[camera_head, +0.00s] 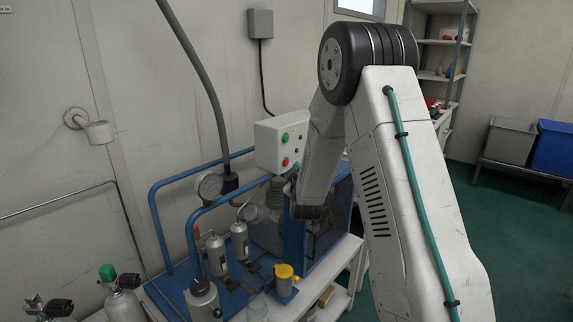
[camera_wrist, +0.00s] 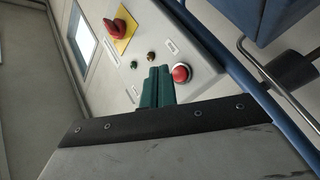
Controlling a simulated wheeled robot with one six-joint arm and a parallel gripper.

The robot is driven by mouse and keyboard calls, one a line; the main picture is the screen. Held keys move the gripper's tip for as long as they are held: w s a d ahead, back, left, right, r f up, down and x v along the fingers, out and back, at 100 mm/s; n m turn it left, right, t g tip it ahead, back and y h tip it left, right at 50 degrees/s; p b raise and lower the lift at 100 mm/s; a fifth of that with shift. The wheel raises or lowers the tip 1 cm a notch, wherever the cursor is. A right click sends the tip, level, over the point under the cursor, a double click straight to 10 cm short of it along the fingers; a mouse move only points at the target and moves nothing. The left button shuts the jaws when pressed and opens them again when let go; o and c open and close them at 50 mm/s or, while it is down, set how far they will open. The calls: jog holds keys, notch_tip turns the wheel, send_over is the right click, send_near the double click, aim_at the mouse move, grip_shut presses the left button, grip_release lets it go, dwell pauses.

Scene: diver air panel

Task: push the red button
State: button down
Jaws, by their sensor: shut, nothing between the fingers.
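The red button (camera_wrist: 181,73) is a round domed knob on a white control box (camera_wrist: 204,66) in the wrist view. In the head view the red button (camera_head: 285,162) sits low on the front of the same box, below a green button (camera_head: 285,137). My gripper (camera_wrist: 158,72) has its green fingers together and empty, just left of the red button in the wrist view. The fingers overlap the box face in the picture, and I cannot tell whether they touch it. In the head view my arm hides most of the gripper.
A red rotary switch on a yellow plate (camera_wrist: 124,25) is on the same box. A blue pipe frame (camera_head: 190,169) and a pressure gauge (camera_head: 209,186) stand left of my arm. Metal cylinders (camera_head: 217,254) and a yellow-topped part (camera_head: 284,272) are below the box.

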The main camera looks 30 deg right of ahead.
jog(key=shift+s+d, duration=0.35)
jog(key=shift+s, duration=0.55)
jog(key=shift+s+d, duration=0.3)
jog(key=shift+s, duration=0.55)
jog(key=shift+a+r, duration=0.2)
jog(key=s+a+r+m+g+y, duration=0.1)
jog(key=s+a+r+g+y, duration=0.25)
jog(key=s+a, duration=0.3)
jog(key=s+a+r+m+g+y, duration=0.1)
jog(key=s+a+r+g+y, duration=0.3)
jog(key=a, duration=0.4)
jog(key=s+a+m+g, duration=0.1)
jog(key=s+a+g, duration=0.1)
jog(key=s, duration=0.8)
jog(key=s+a+r+g, duration=0.1)
jog(key=s+a+g, duration=0.1)
jog(key=s, duration=0.9)
jog(key=s+a+m+g, duration=0.1)
jog(key=s+a+g, duration=0.2)
jog(key=s, duration=0.8)
jog(key=shift+s+r+m+g+y, duration=0.25)
jog(key=shift+m+g+y, duration=0.1)
jog(key=shift+g, duration=0.2)
